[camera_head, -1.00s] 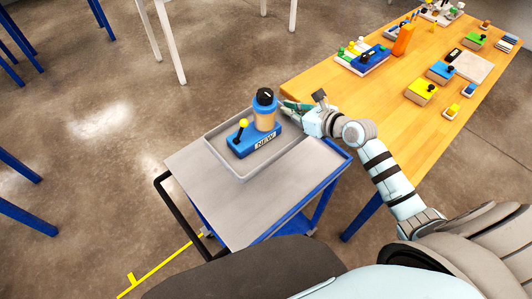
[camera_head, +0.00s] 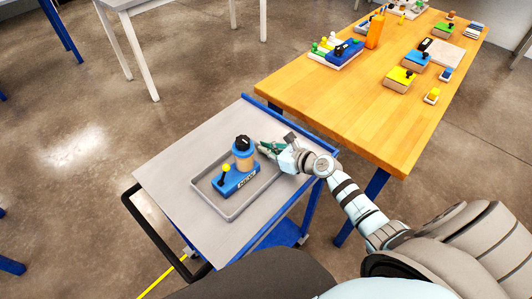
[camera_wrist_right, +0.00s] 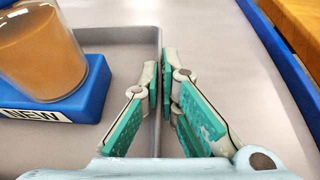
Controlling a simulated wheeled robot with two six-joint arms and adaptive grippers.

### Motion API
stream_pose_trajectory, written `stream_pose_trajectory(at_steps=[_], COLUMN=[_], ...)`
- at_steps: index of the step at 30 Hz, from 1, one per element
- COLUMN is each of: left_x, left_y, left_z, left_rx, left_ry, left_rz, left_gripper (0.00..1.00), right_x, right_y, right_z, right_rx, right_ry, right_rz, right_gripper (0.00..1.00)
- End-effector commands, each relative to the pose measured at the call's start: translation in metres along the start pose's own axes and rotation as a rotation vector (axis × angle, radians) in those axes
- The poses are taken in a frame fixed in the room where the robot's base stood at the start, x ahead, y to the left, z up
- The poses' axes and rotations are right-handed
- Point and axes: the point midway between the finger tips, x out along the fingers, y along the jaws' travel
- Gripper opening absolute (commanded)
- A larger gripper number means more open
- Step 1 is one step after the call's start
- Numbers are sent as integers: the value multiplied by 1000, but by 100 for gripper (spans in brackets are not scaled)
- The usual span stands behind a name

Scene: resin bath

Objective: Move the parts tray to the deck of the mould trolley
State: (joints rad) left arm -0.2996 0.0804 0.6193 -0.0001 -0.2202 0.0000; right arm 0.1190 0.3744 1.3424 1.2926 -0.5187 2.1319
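The parts tray (camera_head: 229,214) is a shallow grey tray on the grey deck (camera_head: 172,172) of the blue mould trolley, around the middle of the deck. My right gripper (camera_head: 262,147) is at the tray's right side. In the right wrist view its fingers (camera_wrist_right: 164,85) are close together on either side of the tray's wall. Whether the tray's underside touches the deck is hard to tell. My left gripper is not in view.
A wooden table (camera_head: 350,100) stands beyond the trolley's right side, with coloured blocks, an orange upright piece (camera_head: 375,31) and a pale slab (camera_head: 443,53) on it. The trolley's black handle (camera_head: 150,225) is at the left. Bare deck lies left of the tray.

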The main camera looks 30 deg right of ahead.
Motion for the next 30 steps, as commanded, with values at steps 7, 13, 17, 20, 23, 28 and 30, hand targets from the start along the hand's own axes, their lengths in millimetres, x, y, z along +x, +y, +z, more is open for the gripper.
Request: stream_pose_trajectory(at_steps=[7,13,17,20,23,28,30], left_x=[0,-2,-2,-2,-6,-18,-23], left_y=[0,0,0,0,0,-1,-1], left_z=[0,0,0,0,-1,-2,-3], left_rx=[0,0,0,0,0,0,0], left_ry=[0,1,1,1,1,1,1], left_rz=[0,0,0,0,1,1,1], left_gripper=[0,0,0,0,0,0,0], right_x=[0,0,0,-1,-5,-36,-55], right_y=[0,0,0,0,0,0,0], right_z=[0,0,0,1,3,5,4], right_rx=[2,0,0,0,0,-2,-3], right_ry=[-1,2,2,2,4,5,7], right_rz=[1,1,0,0,0,1,0], right_gripper=[0,25,25,25,25,25,25])
